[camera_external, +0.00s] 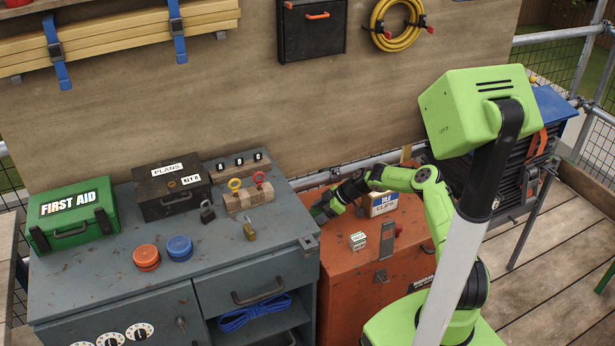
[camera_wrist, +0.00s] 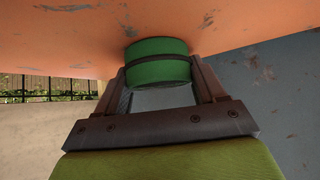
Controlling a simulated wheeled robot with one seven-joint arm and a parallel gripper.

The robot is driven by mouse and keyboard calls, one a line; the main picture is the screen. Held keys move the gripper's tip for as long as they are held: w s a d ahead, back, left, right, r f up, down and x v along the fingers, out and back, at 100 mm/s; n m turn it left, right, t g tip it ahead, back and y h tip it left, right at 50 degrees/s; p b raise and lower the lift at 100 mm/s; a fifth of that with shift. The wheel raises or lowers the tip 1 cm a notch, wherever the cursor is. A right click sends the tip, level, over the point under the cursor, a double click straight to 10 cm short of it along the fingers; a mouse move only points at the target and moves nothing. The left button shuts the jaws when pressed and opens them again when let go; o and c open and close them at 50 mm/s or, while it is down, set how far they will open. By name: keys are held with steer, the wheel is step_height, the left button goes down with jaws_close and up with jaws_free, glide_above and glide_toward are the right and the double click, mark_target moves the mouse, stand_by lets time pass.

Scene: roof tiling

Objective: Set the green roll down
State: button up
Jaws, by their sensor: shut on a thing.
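The green roll (camera_wrist: 157,66) is a short green cylinder with a dark band around it. It sits between the two fingers of my gripper (camera_wrist: 159,76), which is shut on it. In the external view my gripper (camera_external: 326,207) is at the left end of the orange chest (camera_external: 345,272), close to the grey workbench. The roll shows there only as a small green patch (camera_external: 318,212), partly hidden by the gripper. In the wrist view the roll is right against or just off the orange surface (camera_wrist: 235,22); I cannot tell whether it touches.
The grey bench (camera_external: 110,265) holds orange (camera_external: 146,257) and blue (camera_external: 179,247) rolls, padlocks, a black box (camera_external: 172,190) and a green first aid case (camera_external: 73,214).

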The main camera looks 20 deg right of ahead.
steer(key=shift+f, duration=0.15)
steer(key=o, duration=1.2)
